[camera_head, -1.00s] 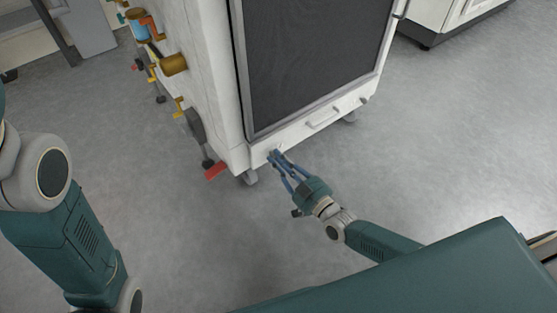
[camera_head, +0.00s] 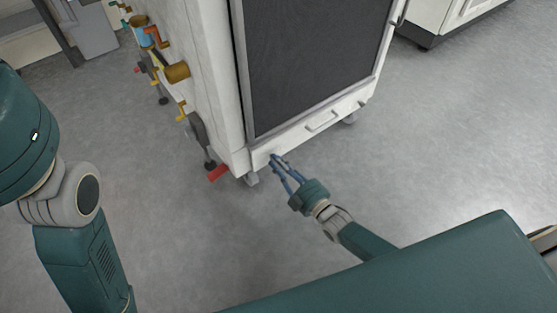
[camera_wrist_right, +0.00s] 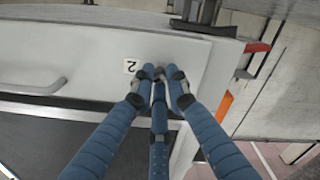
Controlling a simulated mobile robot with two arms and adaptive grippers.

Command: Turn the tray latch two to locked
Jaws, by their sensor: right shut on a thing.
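The washer's white tray front (camera_head: 295,141) runs low along the machine, under the dark door panel. My right gripper (camera_head: 274,158) is at the left end of this front, with its blue fingers closed together there. In the right wrist view the fingertips (camera_wrist_right: 160,76) meet on a small part beside a "2" label (camera_wrist_right: 131,66). That part, tray latch two, is almost wholly hidden by the fingers, so its angle cannot be read. Only my left arm's links show in the head view; its gripper is out of view.
A tray handle (camera_head: 321,121) sticks out at the middle of the front. Red pedal (camera_head: 219,173), caster (camera_head: 251,179) and brass valves (camera_head: 177,72) are at the washer's left side. Open grey floor (camera_head: 440,140) lies to the right.

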